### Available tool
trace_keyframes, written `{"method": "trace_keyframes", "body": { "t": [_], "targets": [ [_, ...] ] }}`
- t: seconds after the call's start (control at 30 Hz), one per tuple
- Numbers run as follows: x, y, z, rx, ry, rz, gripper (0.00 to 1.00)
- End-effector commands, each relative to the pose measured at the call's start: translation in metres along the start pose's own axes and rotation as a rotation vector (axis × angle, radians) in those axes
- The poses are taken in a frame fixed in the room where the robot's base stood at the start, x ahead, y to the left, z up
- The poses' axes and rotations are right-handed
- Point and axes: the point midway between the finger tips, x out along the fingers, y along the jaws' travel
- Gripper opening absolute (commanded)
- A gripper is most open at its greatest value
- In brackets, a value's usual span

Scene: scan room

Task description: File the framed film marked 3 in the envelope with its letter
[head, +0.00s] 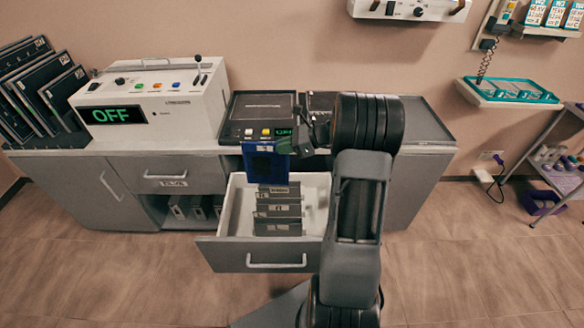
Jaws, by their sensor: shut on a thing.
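My gripper (287,144) is shut on a blue framed film (266,163), which hangs upright above the back of the open drawer (211,232). No mark can be read on the film from here. In the drawer stand several dark envelopes with pale labels: a back one (278,189), middle ones (278,210) and a front one (278,229). Their letters are too small to read surely. The film is above the envelopes and near the back one; I cannot tell whether they touch. My arm hides the drawer's right side.
On the counter stand a white console (150,100) reading OFF, a dark device (258,107) behind the film, and a rack of dark panels (40,88) at left. A teal tray (508,91) is on the right wall. The floor at left is clear.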

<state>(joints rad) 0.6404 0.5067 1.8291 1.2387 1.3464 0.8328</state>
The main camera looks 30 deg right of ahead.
Motion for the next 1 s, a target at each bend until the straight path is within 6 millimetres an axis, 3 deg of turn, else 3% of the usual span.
{"method": "trace_keyframes", "body": {
  "t": [0.03, 0.1, 0.3, 1.0],
  "targets": [
    [-0.003, -0.001, -0.016, -0.007, 0.000, 0.015, 0.00],
    [-0.009, -0.001, -0.024, -0.015, 0.000, 0.035, 0.00],
    [-0.015, -0.001, -0.035, -0.025, 0.000, 0.057, 0.00],
    [0.006, -0.001, -0.083, -0.026, -0.001, 0.057, 0.00]
  ]
}}
